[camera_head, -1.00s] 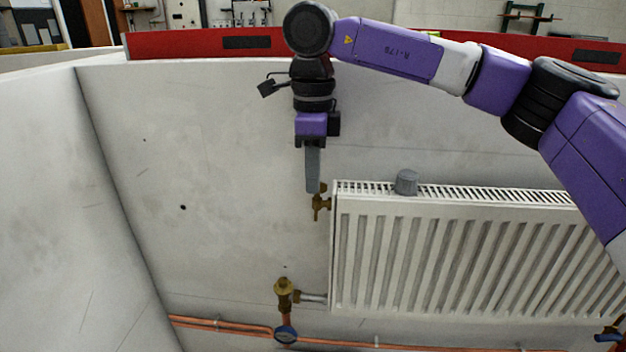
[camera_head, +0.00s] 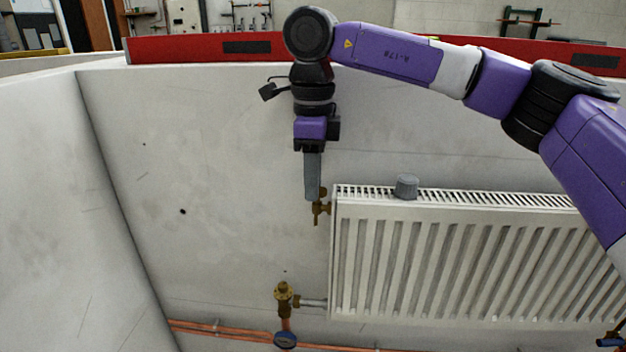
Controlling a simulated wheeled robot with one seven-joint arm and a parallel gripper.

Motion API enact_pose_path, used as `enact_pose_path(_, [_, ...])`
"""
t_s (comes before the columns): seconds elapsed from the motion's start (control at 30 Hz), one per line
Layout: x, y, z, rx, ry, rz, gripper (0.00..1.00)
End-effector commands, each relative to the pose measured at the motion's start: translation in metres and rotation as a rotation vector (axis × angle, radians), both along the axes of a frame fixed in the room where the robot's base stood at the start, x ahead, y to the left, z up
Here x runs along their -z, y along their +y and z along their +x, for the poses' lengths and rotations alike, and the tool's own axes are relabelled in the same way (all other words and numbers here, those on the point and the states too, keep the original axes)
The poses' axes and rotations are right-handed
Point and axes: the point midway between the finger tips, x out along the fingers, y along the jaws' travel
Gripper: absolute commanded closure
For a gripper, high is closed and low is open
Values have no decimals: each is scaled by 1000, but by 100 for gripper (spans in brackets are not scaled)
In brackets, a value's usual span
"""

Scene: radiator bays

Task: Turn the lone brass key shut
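A small brass key (camera_head: 317,217) sits on the brass bleed valve at the upper left corner of the white radiator (camera_head: 345,250). Its lower part hangs down beside the radiator's side edge. My gripper (camera_head: 312,196) points straight down, with its grey fingertips at the top of the key and partly in front of the brass. The fingers appear edge-on as one grey bar, so the gap between them is hidden. I cannot tell whether they touch the key.
A grey knob (camera_head: 406,186) stands on the radiator's top grille. A side wall (camera_head: 50,200) bounds the left. The wall between is clear.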

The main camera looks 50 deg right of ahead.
Motion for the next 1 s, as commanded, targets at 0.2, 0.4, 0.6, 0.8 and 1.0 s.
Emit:
enact_pose_path(0.2, [-16, 0, 1, 1, -2, -2, 72])
enact_pose_path(0.4, [-49, 0, 1, 1, -2, -1, 72])
enact_pose_path(0.6, [-73, 0, 0, 1, -1, 0, 72])
enact_pose_path(0.8, [-78, 0, 0, 0, 0, 0, 72])
enact_pose_path(1.0, [-78, 0, 0, 0, 0, 0, 72])
